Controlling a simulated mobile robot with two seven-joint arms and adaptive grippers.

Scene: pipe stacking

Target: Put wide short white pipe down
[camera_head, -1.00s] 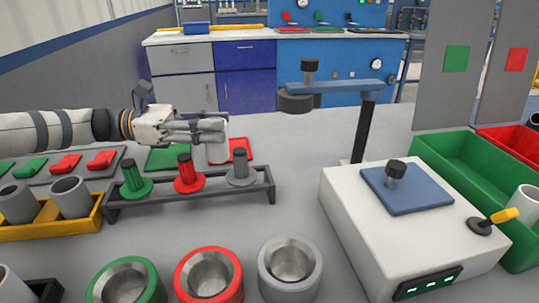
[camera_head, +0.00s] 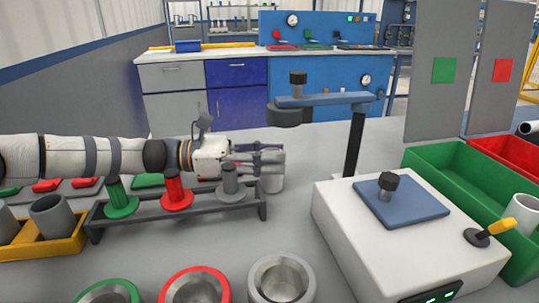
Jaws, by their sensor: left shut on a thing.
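The wide short white pipe (camera_head: 273,181) stands upright at the right end of my left arm, behind the right end of the peg rack. My left gripper (camera_head: 268,160) is shut on it, with its fingers lying level and covering the pipe's upper part. I cannot tell whether the pipe's base touches the table. My right gripper is not in view.
The dark rack (camera_head: 190,213) with a green, a red and a grey peg stands in front of my left arm. Round cups (camera_head: 282,280) line the near edge. The white press-like device (camera_head: 400,240) and green bin (camera_head: 425,160) stand right. Table between rack and device is clear.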

